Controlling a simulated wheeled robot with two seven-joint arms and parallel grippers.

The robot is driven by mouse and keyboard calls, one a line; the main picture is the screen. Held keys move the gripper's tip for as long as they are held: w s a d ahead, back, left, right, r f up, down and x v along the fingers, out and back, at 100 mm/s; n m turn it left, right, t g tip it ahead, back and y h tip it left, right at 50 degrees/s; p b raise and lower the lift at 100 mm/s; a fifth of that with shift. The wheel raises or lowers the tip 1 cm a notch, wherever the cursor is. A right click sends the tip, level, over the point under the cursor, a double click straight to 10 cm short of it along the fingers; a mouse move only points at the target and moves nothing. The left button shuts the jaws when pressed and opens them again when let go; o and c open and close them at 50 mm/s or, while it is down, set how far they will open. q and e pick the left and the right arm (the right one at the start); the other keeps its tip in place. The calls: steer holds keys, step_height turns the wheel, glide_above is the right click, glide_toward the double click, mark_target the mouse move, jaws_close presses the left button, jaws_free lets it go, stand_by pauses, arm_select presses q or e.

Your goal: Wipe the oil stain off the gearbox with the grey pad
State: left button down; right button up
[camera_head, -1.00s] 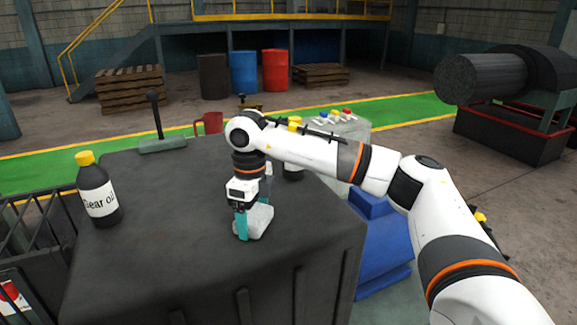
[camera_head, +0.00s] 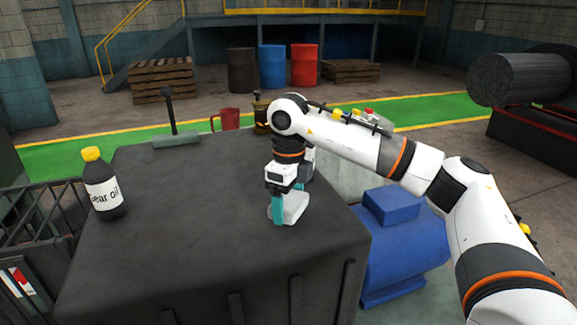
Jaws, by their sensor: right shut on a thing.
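The gearbox (camera_head: 190,240) is a large dark box with a flat top, in the middle of the head view. My right gripper (camera_head: 284,208) points down near the right part of the gearbox top. It is shut on the light grey pad (camera_head: 294,207), which is at the top surface; I cannot tell how firmly it touches. No oil stain stands out on the visible dark top; the arm and pad hide part of it. My left gripper is not in view.
A gear oil bottle (camera_head: 103,185) with a yellow cap stands at the left of the top. A lever (camera_head: 173,125), a red mug (camera_head: 227,119) and a brass-coloured item (camera_head: 262,115) are at the far side. A blue motor-like housing (camera_head: 402,240) is at the right. The middle of the top is clear.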

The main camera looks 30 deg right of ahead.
steer(key=r, duration=0.1)
steer(key=a+r+p, duration=0.1)
steer(key=r, duration=0.1)
steer(key=shift+d+r+p, duration=0.25)
steer(key=shift+r+p, duration=0.65)
steer(key=shift+r, duration=0.3)
steer(key=shift+a+r, duration=0.1)
